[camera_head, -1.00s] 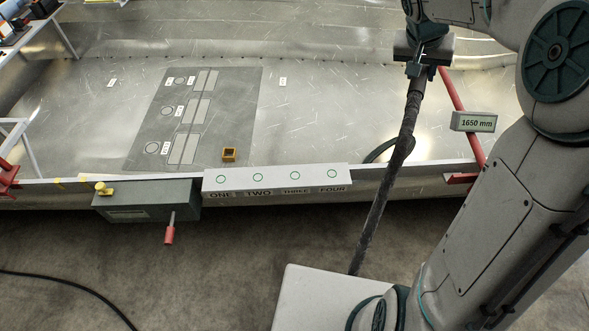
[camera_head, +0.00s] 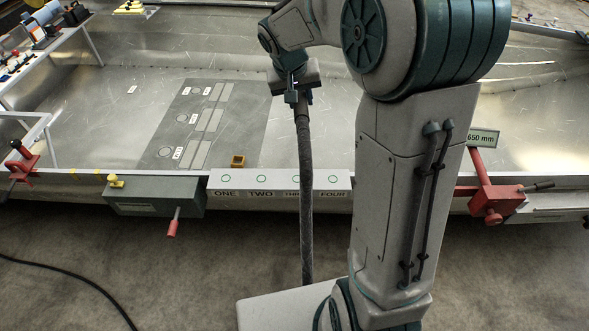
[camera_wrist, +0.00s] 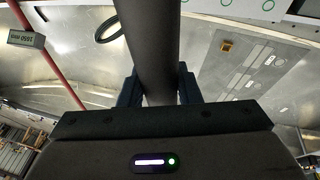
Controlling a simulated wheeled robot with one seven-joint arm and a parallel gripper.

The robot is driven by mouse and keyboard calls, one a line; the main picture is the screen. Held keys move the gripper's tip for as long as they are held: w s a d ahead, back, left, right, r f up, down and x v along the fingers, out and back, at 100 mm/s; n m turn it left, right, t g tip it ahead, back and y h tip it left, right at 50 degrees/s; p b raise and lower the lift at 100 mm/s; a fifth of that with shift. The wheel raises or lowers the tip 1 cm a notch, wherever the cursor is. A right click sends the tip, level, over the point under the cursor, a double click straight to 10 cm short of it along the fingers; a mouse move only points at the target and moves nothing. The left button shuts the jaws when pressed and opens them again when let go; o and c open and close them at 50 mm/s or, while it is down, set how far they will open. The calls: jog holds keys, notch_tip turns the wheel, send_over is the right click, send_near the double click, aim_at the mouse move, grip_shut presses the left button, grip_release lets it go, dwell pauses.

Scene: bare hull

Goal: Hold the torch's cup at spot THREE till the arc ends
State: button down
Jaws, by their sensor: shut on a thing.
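My gripper (camera_head: 297,97) is above the hull floor, behind the white strip in the head view. It is shut on the torch, whose thick dark hose (camera_head: 305,160) hangs down toward the front. In the wrist view the dark round body (camera_wrist: 147,45) passes between my two fingers (camera_wrist: 158,92). The torch's cup cannot be made out. The white strip (camera_head: 243,180) carries green circles labelled ONE to FOUR. The hose crosses in front of spot THREE (camera_head: 297,179) and partly covers its label. The strip also shows at the wrist view's top right (camera_wrist: 245,5).
A grey box (camera_head: 150,196) with a red-handled lever is left of the strip. A small yellow-brown block (camera_head: 238,161) sits behind the strip by a grey panel (camera_head: 240,130). Red clamps (camera_head: 490,195) stand at right and left. The hull floor between is mostly clear.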

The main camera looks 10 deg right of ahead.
jog(key=s+f+g+b, duration=0.1)
jog(key=s+f, duration=0.3)
jog(key=f, duration=0.3)
jog(key=s+f+n+g+b, duration=0.1)
jog(key=s+f, duration=0.3)
jog(key=f, duration=0.4)
jog(key=shift+s+a+f+g+y, duration=0.3)
jog(key=shift+s+g+y, duration=0.1)
jog(key=shift+g, duration=0.4)
jog(key=shift+s+r, duration=0.1)
notch_tip(320, 180, down, 9)
jog(key=b, duration=0.8)
jog(key=shift+r, duration=0.15)
dwell(1.0)
notch_tip(320, 180, up, 8)
jog(key=p, duration=0.6)
dwell(0.6)
